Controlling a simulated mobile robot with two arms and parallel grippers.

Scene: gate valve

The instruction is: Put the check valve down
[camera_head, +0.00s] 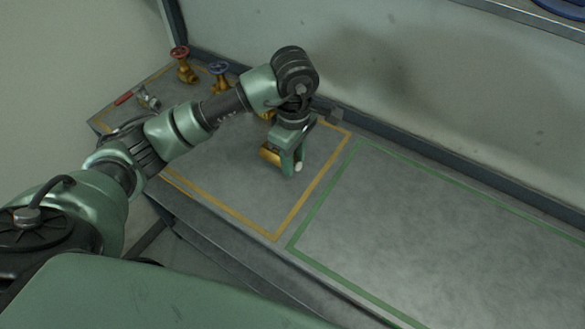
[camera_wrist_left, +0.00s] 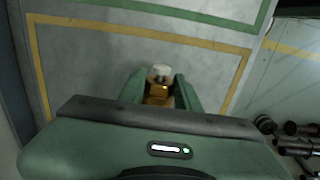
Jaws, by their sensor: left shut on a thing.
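My left gripper (camera_head: 292,168) is shut on the check valve, a brass body (camera_head: 268,155) with a pale round end. It points down over the yellow-outlined area of the bench, near that area's right side. In the left wrist view the brass check valve (camera_wrist_left: 157,92) sits between the two green fingers of the left gripper (camera_wrist_left: 160,88), its whitish end facing away from the wrist. I cannot tell whether the valve touches the bench top. The fingers hide part of it. My right gripper is not in view.
A brass valve with a red handwheel (camera_head: 181,62), one with a blue handwheel (camera_head: 219,74) and a silver valve with a red lever (camera_head: 148,99) stand at the left of the bench. The green-outlined area (camera_head: 440,235) on the right is bare. A wall runs behind.

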